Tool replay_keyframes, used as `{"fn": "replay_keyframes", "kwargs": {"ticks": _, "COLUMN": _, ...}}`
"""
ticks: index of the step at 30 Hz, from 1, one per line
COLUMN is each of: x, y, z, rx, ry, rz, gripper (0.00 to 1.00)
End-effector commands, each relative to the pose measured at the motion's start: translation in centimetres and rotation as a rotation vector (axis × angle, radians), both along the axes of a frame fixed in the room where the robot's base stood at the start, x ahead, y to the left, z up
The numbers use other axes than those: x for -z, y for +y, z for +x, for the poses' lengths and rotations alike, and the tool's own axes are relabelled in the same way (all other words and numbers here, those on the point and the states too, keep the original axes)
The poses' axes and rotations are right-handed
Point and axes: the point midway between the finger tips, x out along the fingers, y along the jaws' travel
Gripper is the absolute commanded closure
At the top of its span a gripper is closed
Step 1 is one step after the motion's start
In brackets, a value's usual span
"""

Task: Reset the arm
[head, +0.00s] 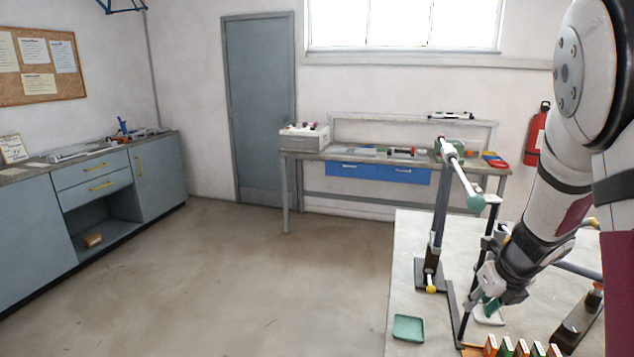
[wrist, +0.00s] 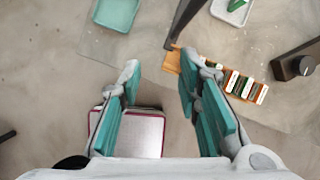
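My gripper (head: 488,296) hangs from the bent arm at the right of the head view, in line with the frame jig's posts. In the wrist view my gripper (wrist: 160,62) has its two teal-padded fingers well apart. The frame jig (head: 437,225) of dark posts and bars stands on the pale table (head: 405,260). Part of the jig is hidden behind my arm.
A teal tray (head: 408,328) lies near the table's left edge. A wooden rack (wrist: 172,62) holds several small boxes (wrist: 240,84). A white tray (wrist: 230,10) with green pieces lies close by. A workbench (head: 345,155) stands at the back wall. The floor to the left is clear.

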Motion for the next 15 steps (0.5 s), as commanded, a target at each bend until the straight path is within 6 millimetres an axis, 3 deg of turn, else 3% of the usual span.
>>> {"fn": "replay_keyframes", "kwargs": {"ticks": 8, "x": -5.1, "y": 4.9, "z": -1.8, "rx": -0.412, "ry": -0.056, "rz": -0.077, "gripper": 0.69}}
{"fn": "replay_keyframes", "kwargs": {"ticks": 15, "x": -10.6, "y": 10.3, "z": -6.0, "rx": -0.955, "ry": -0.140, "rz": -0.247, "gripper": 0.69}}
